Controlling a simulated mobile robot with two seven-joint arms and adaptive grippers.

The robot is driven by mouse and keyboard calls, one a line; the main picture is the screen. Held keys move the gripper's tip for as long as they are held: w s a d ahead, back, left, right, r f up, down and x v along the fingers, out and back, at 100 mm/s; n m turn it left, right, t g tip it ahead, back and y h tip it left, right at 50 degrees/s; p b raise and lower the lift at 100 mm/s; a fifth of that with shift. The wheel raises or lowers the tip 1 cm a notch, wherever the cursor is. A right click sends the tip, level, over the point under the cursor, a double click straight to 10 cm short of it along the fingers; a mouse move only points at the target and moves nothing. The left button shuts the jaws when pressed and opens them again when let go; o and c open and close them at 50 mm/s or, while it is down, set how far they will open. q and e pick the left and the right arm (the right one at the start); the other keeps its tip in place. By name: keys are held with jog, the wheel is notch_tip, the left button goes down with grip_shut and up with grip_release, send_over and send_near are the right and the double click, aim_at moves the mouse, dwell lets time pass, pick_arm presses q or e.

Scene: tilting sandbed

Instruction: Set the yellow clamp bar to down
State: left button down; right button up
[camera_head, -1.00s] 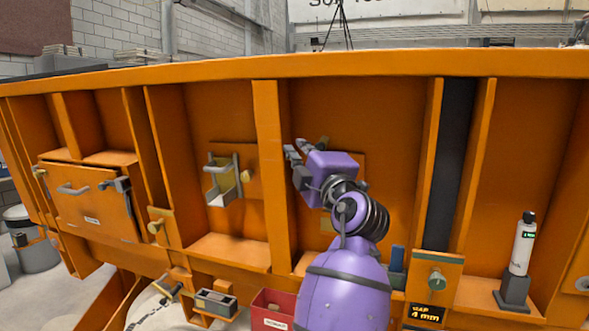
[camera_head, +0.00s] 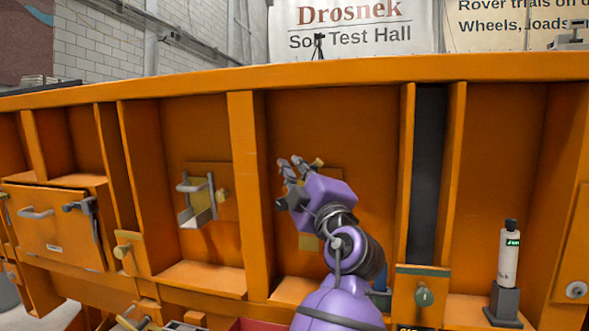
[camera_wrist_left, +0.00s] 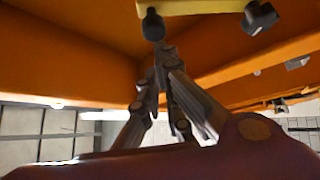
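In the head view a small yellowish piece (camera_head: 317,163), which may be part of the yellow clamp bar, shows just right of my left gripper's fingertips, in front of an orange plate (camera_head: 333,177). The rest of it is hidden behind my purple wrist. In the left wrist view a yellow bar (camera_wrist_left: 200,6) with a black knob (camera_wrist_left: 153,25) and a dark block (camera_wrist_left: 259,18) crosses the top edge. My left gripper (camera_head: 291,162) points up at the panel. Its fingers converge in the left wrist view (camera_wrist_left: 162,62), appear shut and hold nothing visible. Contact cannot be told. My right gripper is not in view.
A drawer-like door (camera_head: 55,228) is farther left.

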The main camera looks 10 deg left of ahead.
pick_arm(q)
jog(key=shift+w+d+r, duration=0.1)
jog(key=shift+d+r, duration=0.05)
jog(key=shift+d, duration=0.25)
